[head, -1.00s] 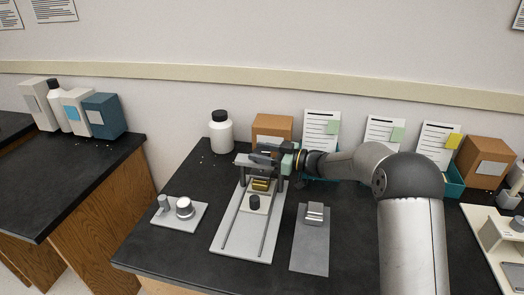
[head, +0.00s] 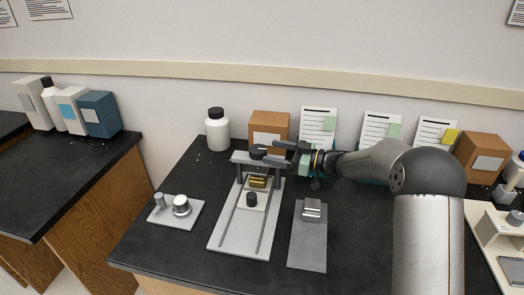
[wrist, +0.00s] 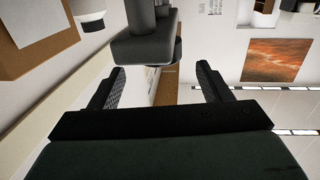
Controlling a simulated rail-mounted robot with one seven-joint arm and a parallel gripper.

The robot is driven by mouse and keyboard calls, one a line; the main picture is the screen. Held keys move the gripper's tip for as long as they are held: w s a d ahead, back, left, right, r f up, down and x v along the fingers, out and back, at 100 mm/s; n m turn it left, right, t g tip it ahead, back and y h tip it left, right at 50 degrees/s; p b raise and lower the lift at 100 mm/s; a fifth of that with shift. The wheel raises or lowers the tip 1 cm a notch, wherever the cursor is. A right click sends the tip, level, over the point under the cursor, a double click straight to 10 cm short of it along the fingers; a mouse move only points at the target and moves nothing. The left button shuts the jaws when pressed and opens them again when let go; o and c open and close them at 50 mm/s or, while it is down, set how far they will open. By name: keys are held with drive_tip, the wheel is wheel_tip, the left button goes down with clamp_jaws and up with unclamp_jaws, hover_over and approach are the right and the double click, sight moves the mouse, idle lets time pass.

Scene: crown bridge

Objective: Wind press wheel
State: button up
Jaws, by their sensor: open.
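The press stands on a light grey base plate (head: 232,240) with two rails. At its back is a grey upright frame with a black wheel (head: 258,149) on top. A gold block (head: 258,182) and a black knob (head: 252,199) on a pale plate sit below and in front of the crossbar. My gripper (head: 274,149) is open and empty, level with the frame's top, just right of the wheel. In the wrist view its two fingers (wrist: 160,80) are spread apart. A grey part of the press (wrist: 142,45) shows beyond them; I cannot tell the wheel clearly there.
A small plate with metal cylinders (head: 178,213) lies left of the press, and a grey plate with a metal block (head: 308,245) lies right. A white bottle (head: 217,132), a brown box (head: 268,130) and document holders (head: 318,125) stand behind. The front left tabletop is clear.

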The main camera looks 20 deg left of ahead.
drive_tip(key=d, duration=1.1)
drive_tip(key=shift+s+d+b, duration=0.2)
drive_tip(key=shift+b, duration=0.1)
